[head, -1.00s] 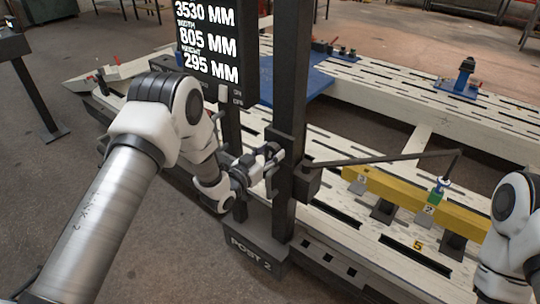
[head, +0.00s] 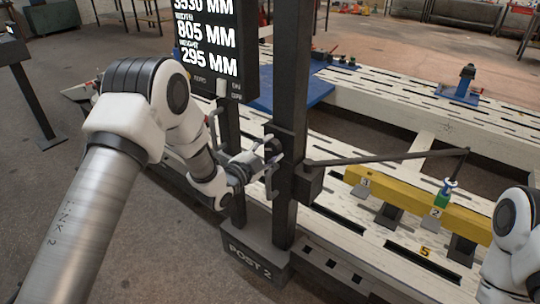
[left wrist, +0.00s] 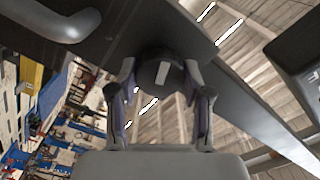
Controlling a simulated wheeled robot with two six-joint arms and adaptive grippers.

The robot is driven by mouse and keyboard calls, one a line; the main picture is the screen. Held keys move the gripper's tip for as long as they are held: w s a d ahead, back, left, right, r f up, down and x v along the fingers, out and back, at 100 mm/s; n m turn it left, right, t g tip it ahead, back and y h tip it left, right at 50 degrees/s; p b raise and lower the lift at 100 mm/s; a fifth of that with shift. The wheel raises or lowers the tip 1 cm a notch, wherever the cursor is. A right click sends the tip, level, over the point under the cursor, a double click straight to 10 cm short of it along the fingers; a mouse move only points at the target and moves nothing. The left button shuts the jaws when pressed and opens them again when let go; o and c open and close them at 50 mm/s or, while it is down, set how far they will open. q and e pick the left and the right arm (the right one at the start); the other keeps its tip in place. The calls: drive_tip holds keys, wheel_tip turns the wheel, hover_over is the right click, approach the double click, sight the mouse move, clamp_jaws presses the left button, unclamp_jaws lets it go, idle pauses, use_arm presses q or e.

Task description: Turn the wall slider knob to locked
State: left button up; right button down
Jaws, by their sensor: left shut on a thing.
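The slider knob (left wrist: 162,76) is a dark round knob with a white mark on its face, in the left wrist view. The mark runs nearly upright in that picture, leaning slightly right at its top. My left gripper (left wrist: 160,88) has a finger on each side of the knob and is shut on it. In the head view my left gripper (head: 271,153) is at the slider body on the dark post (head: 290,90), and the knob is hidden there. No locked or unlocked label is readable. My right arm shows at the right edge; its gripper is out of view.
A thin dark arm (head: 390,158) reaches right from the slider box (head: 308,186) above the yellow beam (head: 410,205). A grey handle (head: 214,128) and a display panel (head: 207,45) are close to my left arm. The slotted bench (head: 355,235) lies beyond the post.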

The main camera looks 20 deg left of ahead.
use_arm(q)
drive_tip(key=m+b, duration=0.3)
drive_tip(key=m, duration=0.1)
drive_tip(key=shift+m, duration=0.3)
idle(0.5)
drive_tip(key=o, duration=1.2)
drive_tip(key=shift+c, duration=0.2)
drive_tip(key=v, duration=1.2)
